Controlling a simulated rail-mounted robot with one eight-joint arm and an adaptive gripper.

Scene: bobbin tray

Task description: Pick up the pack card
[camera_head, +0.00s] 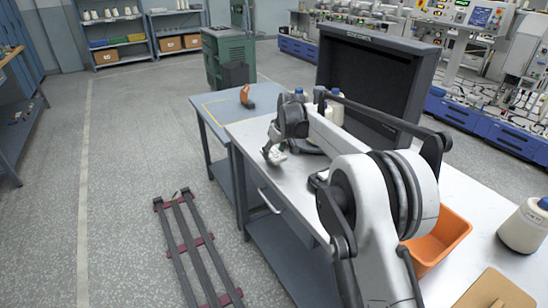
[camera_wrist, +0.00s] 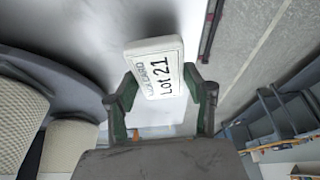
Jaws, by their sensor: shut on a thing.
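The pack card (camera_wrist: 153,55) is a small white block with black text reading "Lot 21". It sits between the two fingers of my gripper (camera_wrist: 160,88) in the wrist view, with a finger against each side. In the head view, my gripper (camera_head: 274,156) is over the near-left edge of the metal worktable (camera_head: 258,130). The card shows there only as a small pale patch at the fingertips. I cannot tell its exact height above the table.
A dark round tray (camera_wrist: 60,72) and pale wound bobbins (camera_wrist: 15,125) are close on the left in the wrist view. An orange bin (camera_head: 440,240), a large cone (camera_head: 524,226) and a dark upright booth (camera_head: 375,80) stand on the table.

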